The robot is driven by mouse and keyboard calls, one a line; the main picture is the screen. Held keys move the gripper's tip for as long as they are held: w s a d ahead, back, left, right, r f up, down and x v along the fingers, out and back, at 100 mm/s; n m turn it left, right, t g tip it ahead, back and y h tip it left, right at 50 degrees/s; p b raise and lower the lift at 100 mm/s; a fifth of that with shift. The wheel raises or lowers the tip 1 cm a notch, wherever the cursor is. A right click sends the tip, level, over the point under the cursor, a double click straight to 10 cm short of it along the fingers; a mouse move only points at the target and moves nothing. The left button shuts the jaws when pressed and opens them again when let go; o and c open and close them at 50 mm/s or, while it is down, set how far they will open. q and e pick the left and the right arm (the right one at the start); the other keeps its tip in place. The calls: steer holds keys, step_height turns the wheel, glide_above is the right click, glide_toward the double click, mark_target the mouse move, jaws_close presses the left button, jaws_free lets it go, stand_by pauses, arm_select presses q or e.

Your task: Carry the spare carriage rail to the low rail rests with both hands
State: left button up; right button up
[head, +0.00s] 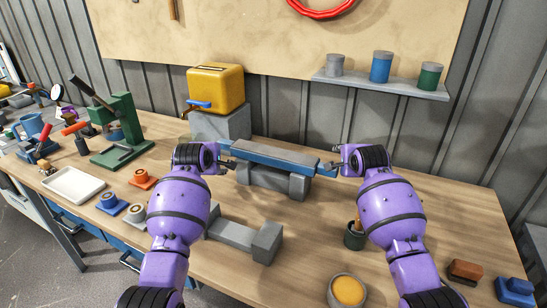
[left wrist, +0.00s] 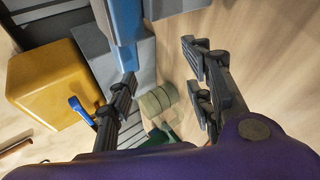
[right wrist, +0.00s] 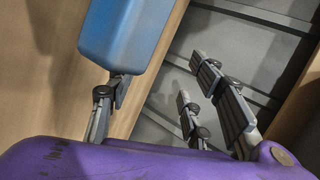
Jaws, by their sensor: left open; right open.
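The carriage rail (head: 256,157) is a long blue bar with a grey block on top, lying across a grey stand (head: 298,187) at the middle of the bench. My left gripper (head: 228,160) is open at the rail's left end. In the left wrist view, the blue end (left wrist: 126,55) is by one of the open fingers. My right gripper (head: 332,168) is open at the right end. In the right wrist view, the blue end (right wrist: 125,35) lies just ahead of one finger. A low grey rest (head: 266,243) with raised end blocks stands nearer, partly hidden by my left arm.
A green press (head: 116,130) and white tray (head: 73,185) are further left. A dark green pot (head: 354,238) and a yellow-filled bowl (head: 346,291) are by my right arm.

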arm_select(q)
steer(key=shift+w+d+f, duration=0.35)
steer(key=shift+w+d, duration=0.05)
steer(key=shift+w, duration=0.15)
steer(key=shift+w+d+f, duration=0.35)
steer(key=shift+w+d, duration=0.05)
steer(key=shift+w, duration=0.1)
arm_select(e)
steer(key=shift+w+a+f, duration=0.4)
steer(key=shift+w, duration=0.15)
steer(key=shift+w+a+f, duration=0.35)
steer(key=shift+w, duration=0.15)
arm_select(q)
steer(key=shift+d, duration=0.25)
arm_select(e)
steer(key=shift+a, duration=0.25)
